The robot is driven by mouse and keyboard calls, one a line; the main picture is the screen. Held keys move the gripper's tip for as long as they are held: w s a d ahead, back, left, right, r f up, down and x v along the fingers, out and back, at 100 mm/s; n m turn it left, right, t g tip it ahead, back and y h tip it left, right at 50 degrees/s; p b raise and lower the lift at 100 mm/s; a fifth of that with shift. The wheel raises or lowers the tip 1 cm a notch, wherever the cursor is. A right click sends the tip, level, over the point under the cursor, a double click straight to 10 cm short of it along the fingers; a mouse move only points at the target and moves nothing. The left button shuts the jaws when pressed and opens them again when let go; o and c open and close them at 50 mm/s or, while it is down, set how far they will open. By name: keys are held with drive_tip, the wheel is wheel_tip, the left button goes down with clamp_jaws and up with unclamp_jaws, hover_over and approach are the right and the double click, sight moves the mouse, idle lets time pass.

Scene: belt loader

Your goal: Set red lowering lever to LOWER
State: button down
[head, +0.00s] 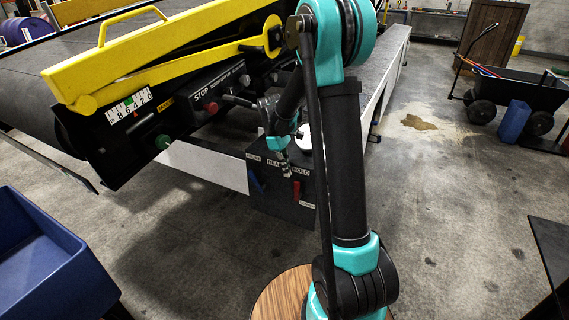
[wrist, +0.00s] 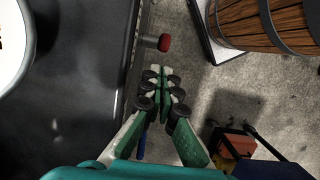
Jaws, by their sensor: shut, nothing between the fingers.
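The red lever (head: 297,190) is on the dark panel (head: 278,196) at the side of the belt loader. Its handle runs roughly upright between a HOLD label above and a small label below, too small to read for certain. In the wrist view a red handle end (wrist: 164,42), seemingly this lever, stands out from the dark panel edge, just beyond my fingertips. My gripper (wrist: 162,75) is shut and empty, apart from the red handle by a small gap. In the head view my gripper (head: 284,168) is in front of the panel's upper part, partly hiding its labels.
A blue lever (head: 256,182) is left of the red one, and blue shows beside my fingers in the wrist view (wrist: 142,145). A red STOP button (head: 212,107) and yellow guard rail (head: 160,62) are above left. A wooden barrel (wrist: 262,22) stands beyond.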

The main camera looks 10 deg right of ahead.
sight(298, 190)
drive_tip(key=shift+x, duration=2.15)
drive_tip(key=shift+d, duration=0.1)
drive_tip(key=shift+s+d+r+y, duration=0.1)
drive_tip(key=shift+s+d+y, duration=0.05)
drive_tip(key=shift+y, duration=0.15)
